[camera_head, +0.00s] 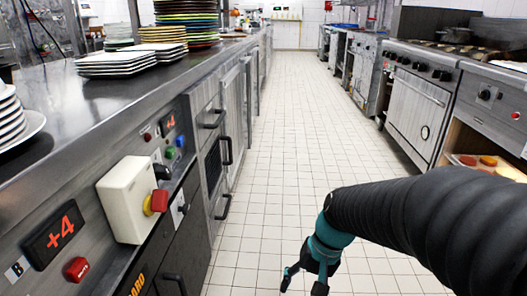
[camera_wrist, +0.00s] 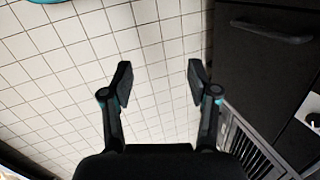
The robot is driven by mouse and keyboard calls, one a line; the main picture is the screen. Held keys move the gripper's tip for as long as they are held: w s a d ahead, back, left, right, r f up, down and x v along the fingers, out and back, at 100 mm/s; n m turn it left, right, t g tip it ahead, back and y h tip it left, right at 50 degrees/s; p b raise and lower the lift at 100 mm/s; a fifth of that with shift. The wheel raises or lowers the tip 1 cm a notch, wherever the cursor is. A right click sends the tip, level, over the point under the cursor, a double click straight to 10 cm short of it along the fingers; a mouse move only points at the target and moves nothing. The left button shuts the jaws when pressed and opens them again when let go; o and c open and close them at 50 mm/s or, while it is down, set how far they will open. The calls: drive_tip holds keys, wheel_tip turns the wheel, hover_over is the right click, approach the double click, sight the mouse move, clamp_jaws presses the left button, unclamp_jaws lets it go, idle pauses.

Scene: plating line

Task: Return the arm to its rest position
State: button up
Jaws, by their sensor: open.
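My gripper (camera_head: 304,277) hangs at the lower middle of the head view, over the tiled floor, at the end of my dark arm that comes in from the right. In the wrist view my gripper (camera_wrist: 160,84) has its two black fingers apart with bare floor tiles showing between them. It is open and empty and touches nothing that I can see.
A steel counter (camera_head: 60,115) with stacked plates (camera_head: 118,63) runs along the left; a white box with a red knob (camera_head: 155,201) sticks out from its front. Ovens (camera_head: 414,108) line the right. The tiled aisle (camera_head: 285,130) between them is clear.

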drive_tip(key=s+d+r+n+t+h+p, duration=0.1)
drive_tip(key=s+d+r+t, duration=0.2)
drive_tip(key=r, duration=0.4)
drive_tip(key=s+d+r+n+t+h+p, duration=0.1)
drive_tip(key=s+d+r+t+h, duration=0.1)
drive_tip(key=s+d+r+t, duration=0.1)
wheel_tip(320, 180, up, 4)
drive_tip(key=shift+s+d+f+p, duration=0.15)
drive_tip(key=shift+s+d+p, duration=0.15)
drive_tip(key=shift+s+d, duration=0.55)
drive_tip(key=shift+s+a, duration=0.1)
drive_tip(key=shift+c, duration=0.3)
